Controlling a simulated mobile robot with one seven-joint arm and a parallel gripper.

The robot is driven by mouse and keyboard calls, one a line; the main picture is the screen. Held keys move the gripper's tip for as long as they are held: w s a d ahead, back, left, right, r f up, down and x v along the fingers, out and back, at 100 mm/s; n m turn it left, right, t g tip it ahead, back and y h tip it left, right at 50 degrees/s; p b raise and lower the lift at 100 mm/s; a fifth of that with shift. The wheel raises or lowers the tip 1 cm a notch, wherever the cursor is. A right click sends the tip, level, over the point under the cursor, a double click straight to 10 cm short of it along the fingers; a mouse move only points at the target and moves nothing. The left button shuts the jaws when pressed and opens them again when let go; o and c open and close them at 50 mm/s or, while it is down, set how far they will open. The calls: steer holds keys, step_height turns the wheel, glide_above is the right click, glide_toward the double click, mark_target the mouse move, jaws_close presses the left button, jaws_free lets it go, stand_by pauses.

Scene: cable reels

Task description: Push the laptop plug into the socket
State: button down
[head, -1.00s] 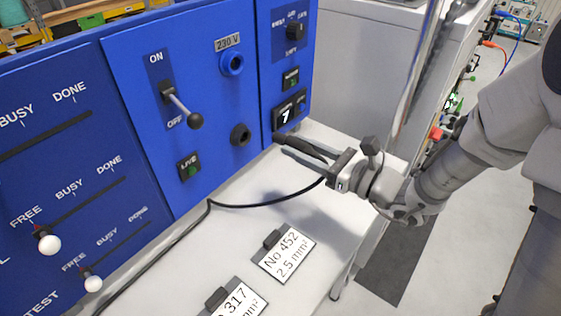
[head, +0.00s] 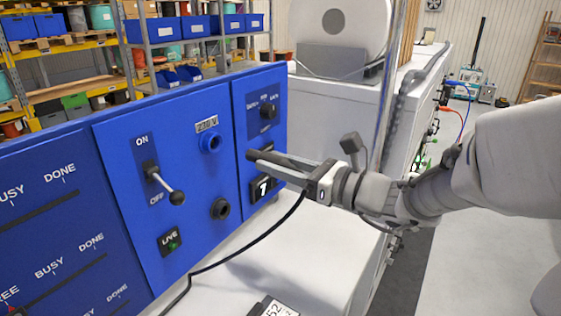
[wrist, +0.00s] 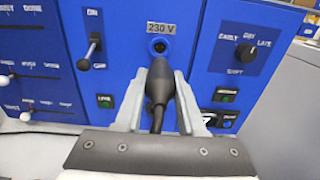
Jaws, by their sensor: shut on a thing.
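A black laptop plug (head: 266,156) is held lengthwise in my gripper (head: 252,158), level with the panel's upper part. Its tip points at the panel and is clear of it. The blue-ringed socket (head: 210,143) under the 230 V label is left of the tip in the head view. In the wrist view the plug (wrist: 159,88) lies between both fingers of my gripper (wrist: 160,75), and the socket (wrist: 158,46) shows just above its tip. The black cable (head: 255,240) hangs from the gripper and runs down left across the bench.
A lever switch (head: 165,185) stands out left of the socket, its knob towards OFF. A black-ringed hole (head: 220,209) is below the socket. A LIVE lamp (head: 170,241) glows green. The white bench (head: 300,260) below the gripper is mostly clear.

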mark_target(248, 154)
steer(key=shift+x, duration=3.45)
steer(key=shift+b, duration=0.45)
steer(key=shift+b+x, duration=0.4)
steer(key=shift+x, duration=1.3)
steer(key=shift+c, duration=2.1)
jaws_free()
steer(key=shift+a, duration=0.1)
